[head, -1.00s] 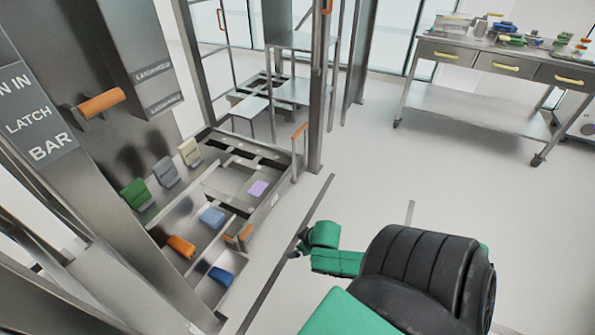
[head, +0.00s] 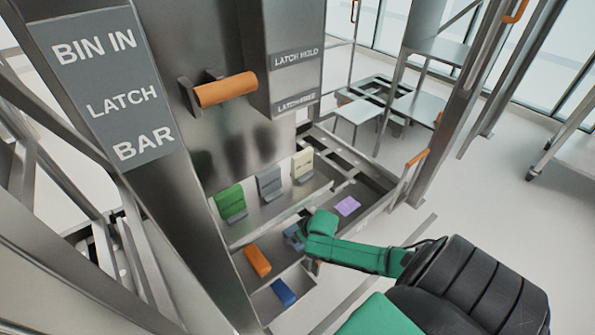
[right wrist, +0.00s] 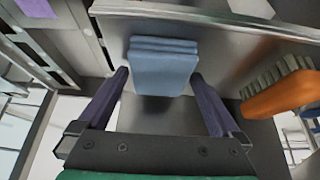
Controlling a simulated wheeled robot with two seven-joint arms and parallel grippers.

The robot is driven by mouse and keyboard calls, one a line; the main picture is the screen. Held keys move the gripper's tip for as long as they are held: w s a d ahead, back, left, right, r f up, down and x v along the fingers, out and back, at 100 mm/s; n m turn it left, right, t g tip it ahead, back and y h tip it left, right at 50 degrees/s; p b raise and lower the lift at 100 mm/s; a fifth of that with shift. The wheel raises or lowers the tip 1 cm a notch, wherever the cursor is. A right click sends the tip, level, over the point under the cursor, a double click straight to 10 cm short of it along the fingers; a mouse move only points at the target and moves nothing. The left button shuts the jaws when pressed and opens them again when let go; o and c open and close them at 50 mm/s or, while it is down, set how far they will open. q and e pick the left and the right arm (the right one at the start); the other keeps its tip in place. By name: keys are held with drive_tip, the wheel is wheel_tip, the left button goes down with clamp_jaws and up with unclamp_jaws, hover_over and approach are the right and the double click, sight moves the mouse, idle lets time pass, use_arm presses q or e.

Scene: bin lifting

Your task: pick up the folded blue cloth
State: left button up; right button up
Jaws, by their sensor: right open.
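The folded light-blue cloth (right wrist: 164,70) stands against a metal ledge in the right wrist view, with its folded layers at the top. In the head view the cloth (head: 291,233) is partly hidden by my right gripper (head: 303,234). In the wrist view my right gripper (right wrist: 160,80) is open, with one dark finger on each side of the cloth's lower part. A gap shows beside each finger, so the jaws are not closed on it. My left gripper is not in view.
An orange bristled item (right wrist: 282,95) lies right of the cloth in the wrist view.

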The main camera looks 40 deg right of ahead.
drive_tip(key=shift+r, duration=0.1)
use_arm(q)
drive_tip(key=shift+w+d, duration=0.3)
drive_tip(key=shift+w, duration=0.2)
use_arm(e)
drive_tip(key=c, duration=1.1)
drive_tip(key=r+p, duration=0.1)
drive_tip(key=r, duration=0.4)
drive_tip(key=r+p, duration=0.1)
drive_tip(key=r, duration=0.1)
drive_tip(key=shift+s+r+p, duration=0.25)
drive_tip(key=shift+r+p, duration=0.05)
drive_tip(key=shift+r, duration=0.1)
use_arm(q)
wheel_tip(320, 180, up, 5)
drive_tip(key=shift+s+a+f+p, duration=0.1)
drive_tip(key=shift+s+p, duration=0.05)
drive_tip(key=shift+p, duration=1)
use_arm(e)
drive_tip(key=s, duration=1.9)
drive_tip(key=shift+s+a+f, duration=0.2)
drive_tip(key=shift+s+f, duration=0.05)
drive_tip(key=shift+f, duration=0.1)
